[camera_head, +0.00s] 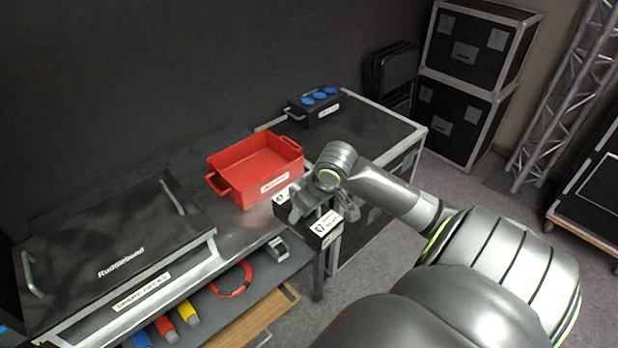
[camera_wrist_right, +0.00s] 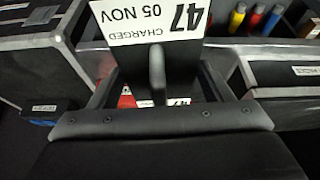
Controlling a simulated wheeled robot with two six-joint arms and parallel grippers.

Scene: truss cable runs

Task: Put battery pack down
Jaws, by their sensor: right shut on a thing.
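The battery pack (camera_head: 325,228) is a black block with white labels reading 47. My right gripper (camera_head: 318,203) is shut on it near the front edge of the bench, just right of and below the red bin. Whether the pack touches the bench, I cannot tell. In the right wrist view the pack's label (camera_wrist_right: 150,20) shows close up with "47 CHARGED 05 NOV", and a second 47 label shows lower down; the grip point itself is partly hidden by the pack. My left gripper is not in view.
The red bin (camera_head: 256,170) stands on the bench. A black box with blue sockets (camera_head: 318,106) stands behind it. A black case (camera_head: 115,250) fills the left side. A lower shelf holds coloured rolls and a red ring (camera_head: 231,278).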

